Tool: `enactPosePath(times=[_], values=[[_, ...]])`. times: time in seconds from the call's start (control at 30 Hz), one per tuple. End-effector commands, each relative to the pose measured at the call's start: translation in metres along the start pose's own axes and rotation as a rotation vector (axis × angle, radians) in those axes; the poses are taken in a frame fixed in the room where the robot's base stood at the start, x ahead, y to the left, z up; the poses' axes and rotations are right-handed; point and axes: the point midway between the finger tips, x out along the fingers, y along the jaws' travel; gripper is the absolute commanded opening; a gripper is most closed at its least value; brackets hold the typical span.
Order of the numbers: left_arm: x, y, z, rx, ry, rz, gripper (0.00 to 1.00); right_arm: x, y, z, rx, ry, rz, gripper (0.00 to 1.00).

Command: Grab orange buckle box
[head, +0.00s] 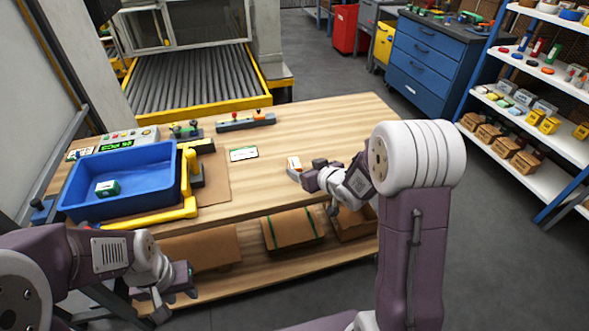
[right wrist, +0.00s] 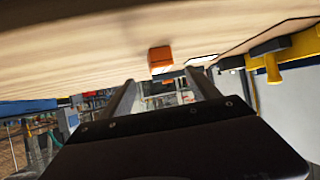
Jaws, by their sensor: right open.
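The orange buckle box (head: 294,163), small with white and orange faces, sits on the wooden table right of its middle. In the right wrist view the orange box (right wrist: 161,58) shows just beyond the fingertips, between the lines of the two fingers. My right gripper (head: 307,176) is beside the box, at its right and front side. Its fingers (right wrist: 164,90) are spread and nothing is held between them. My left gripper (head: 178,287) hangs low in front of the table, away from the box. Its jaw gap is not clear.
A blue bin (head: 125,160) with a green box (head: 107,188) stands on the table's left, beside a yellow frame (head: 187,185). A white card (head: 243,154) and tool rack (head: 246,121) lie behind. The table's back right is clear.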

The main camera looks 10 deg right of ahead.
Motion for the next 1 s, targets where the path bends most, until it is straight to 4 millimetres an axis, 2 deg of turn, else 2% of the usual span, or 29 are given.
enactPosePath(times=[0.2, 0.4, 0.5, 0.73, 0.9, 1.0], values=[[0.002, 0.000, 0.000, 0.000, 0.000, 0.000, 0.36, 0.012, -0.001, 0.000, -0.001, -0.001, -0.001, 0.70], [0.007, 0.000, 0.001, 0.000, 0.000, 0.000, 0.36, 0.048, -0.001, -0.002, -0.002, -0.002, -0.001, 0.70], [0.007, 0.000, 0.001, 0.000, 0.000, 0.000, 0.36, 0.058, -0.001, -0.003, -0.002, 0.000, -0.001, 0.70], [0.007, 0.000, 0.001, 0.000, 0.000, 0.000, 0.36, 0.060, -0.001, -0.003, -0.001, 0.000, 0.000, 0.70], [0.007, 0.000, 0.001, 0.000, 0.000, 0.000, 0.36, 0.060, -0.001, -0.003, -0.001, 0.000, 0.000, 0.23], [0.007, 0.000, 0.001, 0.000, 0.000, 0.000, 0.36, 0.060, -0.001, -0.003, -0.001, -0.001, 0.000, 0.00]])
